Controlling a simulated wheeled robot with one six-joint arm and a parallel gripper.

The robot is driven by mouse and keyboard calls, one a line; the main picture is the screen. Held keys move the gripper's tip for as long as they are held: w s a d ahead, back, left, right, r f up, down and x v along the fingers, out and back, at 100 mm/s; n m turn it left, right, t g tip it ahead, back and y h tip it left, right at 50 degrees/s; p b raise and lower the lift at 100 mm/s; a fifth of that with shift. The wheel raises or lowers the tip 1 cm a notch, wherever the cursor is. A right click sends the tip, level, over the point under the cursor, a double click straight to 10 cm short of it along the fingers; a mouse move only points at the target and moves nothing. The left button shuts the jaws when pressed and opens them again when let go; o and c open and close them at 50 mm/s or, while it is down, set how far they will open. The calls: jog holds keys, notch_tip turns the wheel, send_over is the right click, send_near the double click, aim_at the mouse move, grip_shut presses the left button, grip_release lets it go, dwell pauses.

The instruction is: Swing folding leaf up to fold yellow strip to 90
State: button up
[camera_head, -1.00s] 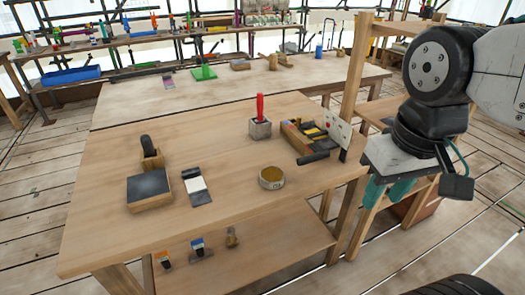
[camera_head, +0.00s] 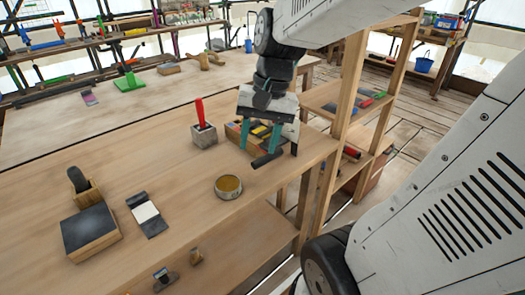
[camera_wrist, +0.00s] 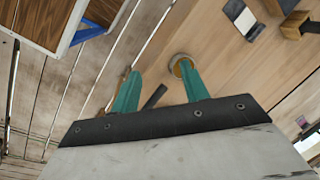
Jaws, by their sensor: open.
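The folding device (camera_head: 233,128) is a small wooden block with dark, red and yellow parts at the right side of the workbench. A dark bar-like handle (camera_head: 266,160) sticks out at its front; I take it for the folding leaf's handle. A bit of yellow, perhaps the strip, shows on top, but my gripper hides much of the device. My gripper (camera_head: 261,147) is open, with teal fingers pointing down over or just in front of the device. In the wrist view, a dark bar (camera_wrist: 154,97) shows between my open fingers (camera_wrist: 158,70). I cannot tell whether they touch it.
A round tin (camera_head: 229,186) stands in front of the device. A red-handled tool in a grey block (camera_head: 203,132) stands to its left. A dark-topped block (camera_head: 90,232) and a black-and-white piece (camera_head: 147,213) lie farther left. A wooden shelf rack (camera_head: 343,100) stands close on the right.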

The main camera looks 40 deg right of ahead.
jog(key=w+d+f+m+y, duration=0.1)
jog(key=w+d+f+m, duration=0.3)
jog(key=w+d+m, duration=0.15)
jog(key=m+t+y, duration=0.1)
jog(key=m, duration=0.3)
send_near(267, 156)
jog(key=f, duration=0.2)
jog(key=x, duration=0.7)
jog(key=shift+w+a, duration=0.15)
jog(key=shift+a, duration=0.2)
grip_shut()
